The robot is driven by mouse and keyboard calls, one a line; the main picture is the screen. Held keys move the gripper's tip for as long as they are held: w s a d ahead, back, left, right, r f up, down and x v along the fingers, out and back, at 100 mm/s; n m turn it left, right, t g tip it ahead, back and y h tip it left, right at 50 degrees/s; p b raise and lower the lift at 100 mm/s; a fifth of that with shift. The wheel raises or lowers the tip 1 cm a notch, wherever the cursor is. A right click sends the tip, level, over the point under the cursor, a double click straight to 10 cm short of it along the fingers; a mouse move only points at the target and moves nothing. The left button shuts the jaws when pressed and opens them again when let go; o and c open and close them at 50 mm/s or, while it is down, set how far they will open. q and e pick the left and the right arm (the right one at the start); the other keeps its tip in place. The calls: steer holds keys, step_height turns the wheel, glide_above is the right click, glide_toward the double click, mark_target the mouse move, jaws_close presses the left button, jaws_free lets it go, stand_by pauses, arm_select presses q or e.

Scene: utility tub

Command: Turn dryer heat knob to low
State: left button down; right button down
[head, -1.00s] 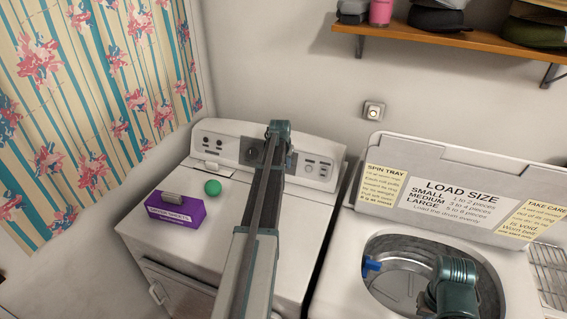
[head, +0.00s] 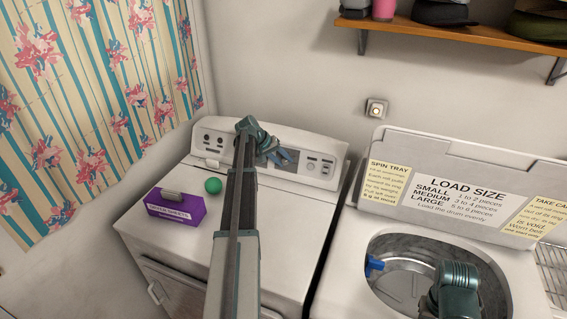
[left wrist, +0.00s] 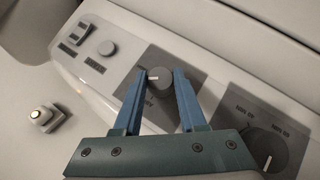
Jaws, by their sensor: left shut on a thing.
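The dryer (head: 270,215) stands at the left, with a control panel along its back. In the left wrist view, a round grey knob (left wrist: 160,80) with a white pointer mark sits on a dark square panel. The mark points to the picture's left. My left gripper (left wrist: 159,74) is shut on this knob, one blue finger on each side. In the head view my left gripper (head: 287,157) is at the right half of the panel and hides the knob. The label there is too small to read. My right gripper is not visible; only part of that arm shows.
A larger dial (left wrist: 264,150) and a smaller knob (left wrist: 107,48) flank the held knob. A purple box (head: 175,207) and a green ball (head: 213,186) lie on the dryer top. An open washer (head: 450,190) stands at the right. A shelf (head: 470,38) hangs above.

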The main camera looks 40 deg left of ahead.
arm_select(q)
steer(key=shift+s, duration=0.1)
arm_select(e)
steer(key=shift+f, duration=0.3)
arm_select(q)
steer(key=shift+c, duration=2.4)
jaws_free()
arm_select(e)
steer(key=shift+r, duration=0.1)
arm_select(q)
steer(key=p+v, duration=1)
steer(key=v, duration=0.3)
steer(key=shift+s+a+r, duration=0.15)
steer(key=shift+s+a, duration=0.1)
steer(key=shift+a, duration=0.05)
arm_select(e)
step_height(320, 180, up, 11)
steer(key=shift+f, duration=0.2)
